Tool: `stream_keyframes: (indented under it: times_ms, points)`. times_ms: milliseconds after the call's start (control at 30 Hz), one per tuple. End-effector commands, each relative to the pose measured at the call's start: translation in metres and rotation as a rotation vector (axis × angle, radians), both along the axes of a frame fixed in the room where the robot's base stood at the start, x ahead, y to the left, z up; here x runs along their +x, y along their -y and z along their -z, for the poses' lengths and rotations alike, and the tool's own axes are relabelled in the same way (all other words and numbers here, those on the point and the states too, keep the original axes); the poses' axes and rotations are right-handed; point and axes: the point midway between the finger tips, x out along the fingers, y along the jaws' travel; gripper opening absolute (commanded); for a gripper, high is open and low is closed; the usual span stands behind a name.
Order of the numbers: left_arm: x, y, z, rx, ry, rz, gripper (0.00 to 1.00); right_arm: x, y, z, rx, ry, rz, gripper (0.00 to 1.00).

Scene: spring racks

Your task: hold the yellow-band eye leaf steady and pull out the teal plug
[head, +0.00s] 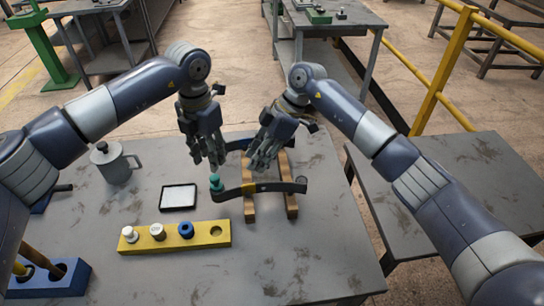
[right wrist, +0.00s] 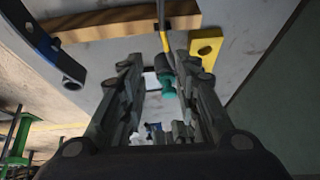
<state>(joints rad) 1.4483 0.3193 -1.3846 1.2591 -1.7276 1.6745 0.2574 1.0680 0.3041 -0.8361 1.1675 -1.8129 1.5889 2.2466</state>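The yellow-band eye leaf (head: 273,187) is a dark curved strip lying across two wooden rails, with its yellow band (head: 249,188) near the left rail. The teal plug (head: 216,183) stands upright at the leaf's left end; it also shows between my fingers in the right wrist view (right wrist: 168,86). My left gripper (head: 210,164) points down just above the plug, its fingers apart and seemingly not touching it. My right gripper (head: 259,165) is tilted above the leaf, behind the yellow band. Its fingers are spread and empty in the right wrist view (right wrist: 160,95).
A blue-band leaf (head: 240,145) lies behind, partly hidden by my grippers. A black-rimmed pad (head: 178,197) and a grey pot (head: 117,165) stand left. The front right tabletop is clear.

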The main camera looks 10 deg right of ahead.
Motion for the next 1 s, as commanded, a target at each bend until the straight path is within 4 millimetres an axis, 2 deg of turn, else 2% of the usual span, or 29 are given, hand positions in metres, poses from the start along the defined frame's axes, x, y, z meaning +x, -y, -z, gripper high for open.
stream_keyframes:
  times_ms: [100, 200, 367, 467, 1000]
  points:
    - [0.000, 0.000, 0.000, 0.000, 0.000, 0.000, 0.33, -0.009, 0.011, 0.000, -0.236, 0.003, 0.013, 0.29]
    - [0.000, 0.000, 0.000, 0.000, 0.000, 0.000, 0.33, -0.012, 0.021, -0.002, -0.378, 0.018, 0.043, 0.29]
    - [0.000, 0.000, 0.000, 0.000, 0.000, 0.000, 0.33, -0.014, 0.031, -0.004, -0.491, 0.034, 0.078, 0.29]
    - [0.000, 0.000, 0.000, 0.000, 0.000, 0.000, 0.33, -0.014, 0.033, 0.002, -0.508, 0.037, 0.084, 0.29]
    - [0.000, 0.000, 0.000, 0.000, 0.000, 0.000, 0.33, -0.014, 0.032, 0.089, -0.503, 0.035, 0.083, 0.29]
